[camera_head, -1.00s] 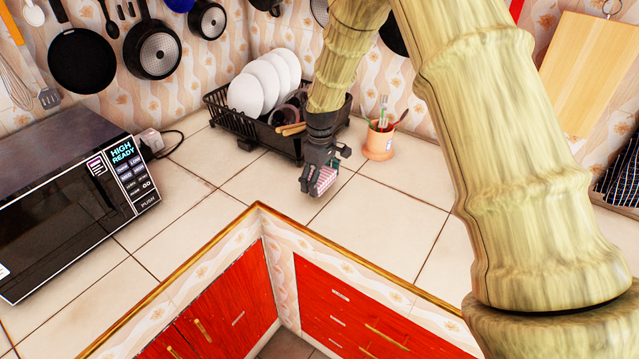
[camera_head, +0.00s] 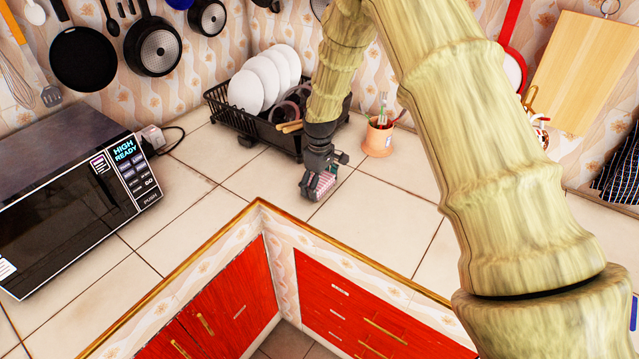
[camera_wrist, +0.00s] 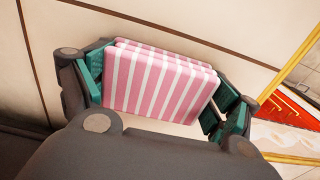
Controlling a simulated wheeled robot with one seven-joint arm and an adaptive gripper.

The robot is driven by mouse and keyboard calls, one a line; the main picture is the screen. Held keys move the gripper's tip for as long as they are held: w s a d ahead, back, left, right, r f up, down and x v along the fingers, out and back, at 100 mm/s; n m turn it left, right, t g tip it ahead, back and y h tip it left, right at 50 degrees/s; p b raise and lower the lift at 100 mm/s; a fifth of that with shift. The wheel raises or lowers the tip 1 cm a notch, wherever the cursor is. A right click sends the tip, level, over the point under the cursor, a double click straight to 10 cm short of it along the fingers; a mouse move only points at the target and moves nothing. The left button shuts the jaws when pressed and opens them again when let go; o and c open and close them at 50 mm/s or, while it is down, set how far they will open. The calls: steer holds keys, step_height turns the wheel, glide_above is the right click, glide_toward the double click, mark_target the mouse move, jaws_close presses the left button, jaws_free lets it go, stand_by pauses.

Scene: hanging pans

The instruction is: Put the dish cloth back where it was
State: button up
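The dish cloth (camera_wrist: 160,85) is a folded pink and white striped cloth. In the wrist view it sits between the two green-padded fingers of my gripper (camera_wrist: 160,92), which are shut on it. In the head view the cloth (camera_head: 322,184) shows at the lower end of my gripper (camera_head: 321,182), low over the tiled counter in front of the dish rack. I cannot tell whether the cloth touches the counter.
A black dish rack (camera_head: 262,125) with white plates stands behind my gripper. An orange cup (camera_head: 379,138) with utensils is to its right. A microwave (camera_head: 75,205) stands at the left. Pans (camera_head: 152,48) hang on the wall. Counter tiles (camera_head: 395,205) right of my gripper are clear.

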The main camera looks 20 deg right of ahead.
steer(key=shift+o, duration=1.1)
step_height(320, 180, up, 12)
steer(key=b, duration=0.3)
steer(key=shift+r+b, duration=0.15)
steer(key=shift+b, duration=0.15)
